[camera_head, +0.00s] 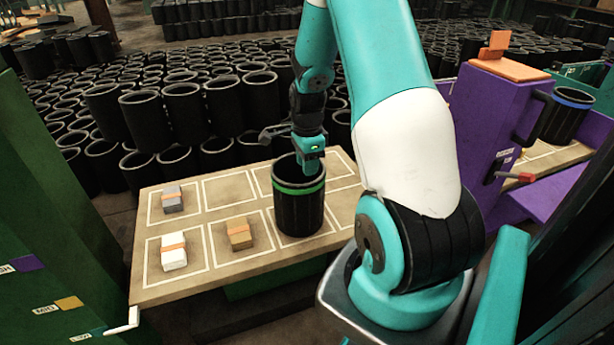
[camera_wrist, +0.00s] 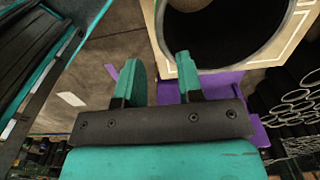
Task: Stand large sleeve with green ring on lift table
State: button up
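A large black ribbed sleeve with a green ring (camera_head: 298,212) stands upright on a tan tabletop with white-outlined squares (camera_head: 214,262), in the front row. Its ring is near the top and its mouth faces up. My gripper (camera_head: 312,168) is at the sleeve's mouth, pointing down. In the wrist view, my gripper (camera_wrist: 157,75) has its two teal fingers apart, with nothing visible between them. The right finger overlaps the rim of the sleeve (camera_wrist: 222,70) in that view; I cannot tell whether it touches. The lower end of the fingers is partly hidden in the head view.
Three small strapped blocks share the tabletop: grey (camera_head: 172,199), white (camera_head: 174,251) and brown (camera_head: 239,233). A purple stand (camera_head: 497,125) at right has a blue-ringed sleeve (camera_head: 565,115) beside it. Many black sleeves (camera_head: 184,112) crowd behind the table. A green cabinet with level labels (camera_head: 50,270) is at left.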

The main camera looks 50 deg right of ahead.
jog(key=shift+r, duration=1.55)
jog(key=a+r+n+y, duration=0.1)
jog(key=a+r+n, duration=0.35)
jog(key=a, duration=0.35)
jog(key=a+r+n+t, duration=0.1)
jog(key=a+r+n, duration=0.3)
jog(key=a+n, duration=0.3)
jog(key=a+r+n+y, duration=0.1)
jog(key=a+r+n, duration=0.35)
jog(key=a, duration=0.45)
jog(key=s+a+r+n+y, duration=0.1)
jog(key=s+a+r+n, duration=0.1)
jog(key=s+a+n, duration=0.4)
jog(key=s+a+r+n+g+y, duration=0.1)
jog(key=s+a+r+n, duration=0.1)
jog(key=s+a+n, duration=0.5)
jog(key=s+n, duration=0.2)
jog(key=shift+a+r+n, duration=0.25)
jog(key=shift+r+n, duration=0.05)
jog(key=shift+d, duration=0.1)
